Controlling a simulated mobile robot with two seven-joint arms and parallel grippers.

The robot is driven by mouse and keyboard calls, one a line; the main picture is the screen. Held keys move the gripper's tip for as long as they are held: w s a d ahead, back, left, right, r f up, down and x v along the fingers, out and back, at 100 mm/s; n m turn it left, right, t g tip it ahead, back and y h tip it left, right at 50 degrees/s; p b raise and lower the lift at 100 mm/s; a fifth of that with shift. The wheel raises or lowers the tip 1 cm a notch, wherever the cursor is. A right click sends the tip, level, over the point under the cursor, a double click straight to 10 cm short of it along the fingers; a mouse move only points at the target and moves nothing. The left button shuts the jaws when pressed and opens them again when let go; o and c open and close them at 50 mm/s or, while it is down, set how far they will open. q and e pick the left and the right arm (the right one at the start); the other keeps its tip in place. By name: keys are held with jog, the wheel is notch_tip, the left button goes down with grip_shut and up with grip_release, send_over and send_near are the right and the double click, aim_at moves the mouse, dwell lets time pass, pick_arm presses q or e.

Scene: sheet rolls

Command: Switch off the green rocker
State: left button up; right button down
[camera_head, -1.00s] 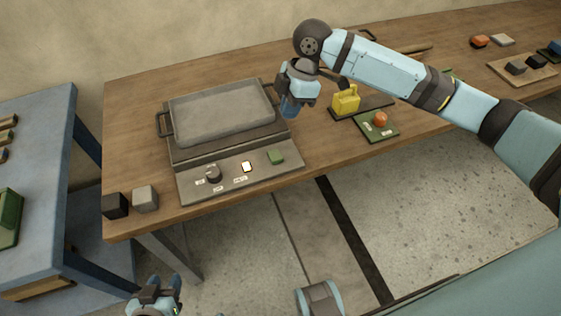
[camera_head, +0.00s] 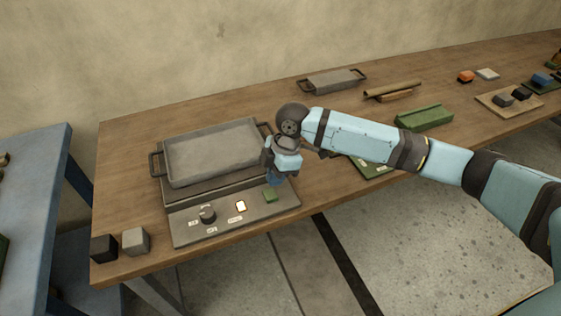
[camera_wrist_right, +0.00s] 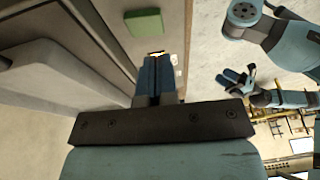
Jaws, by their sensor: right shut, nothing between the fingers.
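The green rocker (camera_head: 269,195) sits at the right end of the grey control panel (camera_head: 216,233), in front of the metal tray. A dark knob (camera_head: 207,214) and a small lit rectangle (camera_head: 241,206) are to its left. My right gripper (camera_head: 273,183) is shut and empty, fingers pointing down, just behind and above the rocker; the head view does not settle whether it touches. My left gripper is not in the head view.
The large grey tray (camera_head: 211,152) with side handles is just left of my right gripper. A black cube (camera_head: 104,248) and a grey cube (camera_head: 136,241) stand at the table's front left. A green board (camera_head: 372,166) lies partly behind my right arm. The table's front edge is near the panel.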

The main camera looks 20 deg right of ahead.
aim_at(273, 198)
jog(key=f, duration=0.5)
jog(key=shift+s+a, duration=0.1)
jog(key=shift+s, duration=0.2)
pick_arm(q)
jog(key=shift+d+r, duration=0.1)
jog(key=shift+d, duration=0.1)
pick_arm(e)
jog(key=shift+s, duration=0.1)
jog(key=shift+f+t, duration=0.15)
jog(key=shift+t, duration=0.15)
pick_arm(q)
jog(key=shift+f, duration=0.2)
pick_arm(e)
jog(key=shift+w+r+p, duration=0.25)
jog(key=shift+w+p, duration=0.1)
jog(key=shift+w, duration=0.15)
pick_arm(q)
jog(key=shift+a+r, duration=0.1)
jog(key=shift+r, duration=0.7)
pick_arm(e)
jog(key=shift+w, duration=0.25)
